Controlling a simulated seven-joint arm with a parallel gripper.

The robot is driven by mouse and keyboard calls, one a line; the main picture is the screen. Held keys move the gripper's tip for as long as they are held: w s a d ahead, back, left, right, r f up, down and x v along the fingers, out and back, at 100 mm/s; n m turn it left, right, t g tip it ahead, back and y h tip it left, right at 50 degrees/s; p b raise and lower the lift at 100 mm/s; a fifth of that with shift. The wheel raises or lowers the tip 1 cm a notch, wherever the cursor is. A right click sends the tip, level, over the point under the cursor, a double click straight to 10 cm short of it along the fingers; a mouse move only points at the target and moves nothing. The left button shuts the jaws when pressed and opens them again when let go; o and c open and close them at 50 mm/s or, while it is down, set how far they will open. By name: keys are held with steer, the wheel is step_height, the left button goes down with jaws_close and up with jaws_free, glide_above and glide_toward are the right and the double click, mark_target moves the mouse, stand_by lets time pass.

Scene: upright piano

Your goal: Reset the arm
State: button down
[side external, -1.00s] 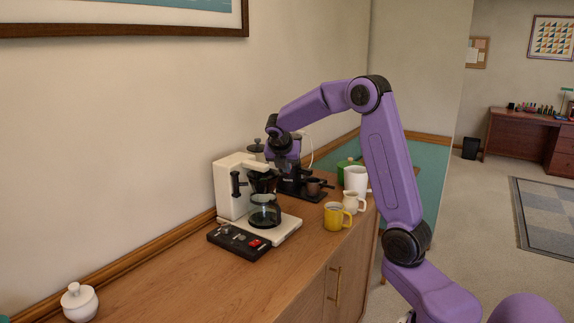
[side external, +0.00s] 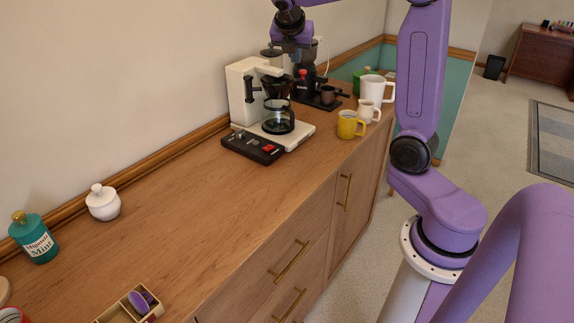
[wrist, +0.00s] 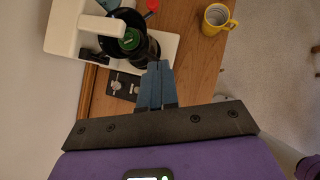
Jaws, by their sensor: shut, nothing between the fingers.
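My gripper (wrist: 158,66) is shut and empty in the wrist view, its bluish fingers together. Below it are the white coffee maker (wrist: 67,25) and its dark carafe area. In the side view my purple arm reaches over from the top, and its end (side external: 296,58) is above and just behind the coffee maker (side external: 240,92). The fingertips are hard to make out there.
A yellow mug (side external: 348,126), a cream jug (side external: 368,110) and a white mug (side external: 376,88) stand right of the coffee maker. A black switch box (side external: 253,147) lies in front. A white lidded pot (side external: 103,203) and teal tin (side external: 35,240) stand left. The wooden top between is clear.

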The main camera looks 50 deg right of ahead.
steer(key=s+a+f+m+y, duration=0.1)
steer(key=s+a+f+y, duration=0.1)
steer(key=s+a+f, duration=0.3)
steer(key=s+a+m+y, duration=0.1)
steer(key=s+a+m, duration=0.15)
steer(key=a, duration=0.45)
steer(key=s+a+f+m+y, duration=0.1)
steer(key=s+a+f+y, duration=0.2)
steer(key=a, duration=0.4)
steer(key=s+a+f+m+g, duration=0.1)
steer(key=s+a+f+m, duration=0.1)
steer(key=s, duration=0.8)
steer(key=s+a+f+m+g+y, duration=0.1)
steer(key=s+a+f+m+g, duration=0.1)
steer(key=s, duration=0.9)
steer(key=shift+a+f+m, duration=0.2)
steer(key=shift+f+m, duration=0.35)
steer(key=shift+f, duration=0.2)
